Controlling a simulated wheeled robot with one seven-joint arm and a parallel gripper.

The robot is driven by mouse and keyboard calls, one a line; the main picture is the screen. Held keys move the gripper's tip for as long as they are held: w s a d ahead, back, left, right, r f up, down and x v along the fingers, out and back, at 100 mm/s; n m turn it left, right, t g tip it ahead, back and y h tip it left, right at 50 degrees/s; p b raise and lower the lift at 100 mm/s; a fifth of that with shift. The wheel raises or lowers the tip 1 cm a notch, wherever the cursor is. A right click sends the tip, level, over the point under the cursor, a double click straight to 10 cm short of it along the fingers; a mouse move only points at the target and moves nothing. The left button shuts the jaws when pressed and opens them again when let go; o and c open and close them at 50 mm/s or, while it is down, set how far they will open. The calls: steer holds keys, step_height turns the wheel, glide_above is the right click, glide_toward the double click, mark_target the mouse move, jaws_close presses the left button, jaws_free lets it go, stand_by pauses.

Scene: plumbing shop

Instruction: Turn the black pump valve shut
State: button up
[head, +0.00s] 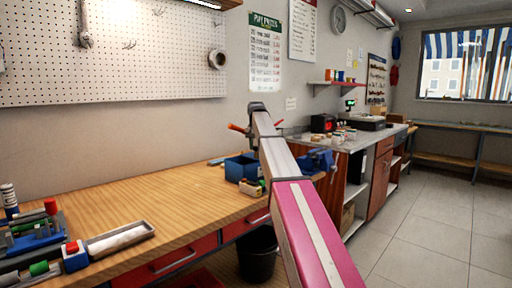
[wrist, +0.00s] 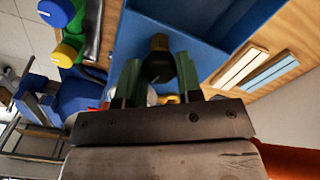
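A black knob-like part (wrist: 158,66) with a yellowish top shows in the wrist view, in front of the blue bin (wrist: 205,55). It looks like the black valve, but its handle angle is not clear. My gripper (wrist: 158,72) has its two green fingers apart, one on each side of this black part. I cannot tell whether the fingers touch it. In the head view my arm reaches over the far end of the wooden bench and hides the gripper and the valve. The blue bin (head: 236,169) stands beside the arm there.
Yellow (wrist: 62,55) and green (wrist: 92,75) capped parts lie left of the fingers in the wrist view. The wooden bench (head: 150,200) is clear in its middle. A tray (head: 120,240) and clustered tools stand at its near left. A black bucket (head: 258,255) is below.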

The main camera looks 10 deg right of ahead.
steer(key=shift+m, duration=0.4)
steer(key=m, duration=0.3)
steer(key=shift+m, duration=2.4)
steer(key=o, duration=0.6)
steer(key=shift+o, duration=0.2)
step_height(320, 180, up, 11)
steer(key=shift+f, duration=0.1)
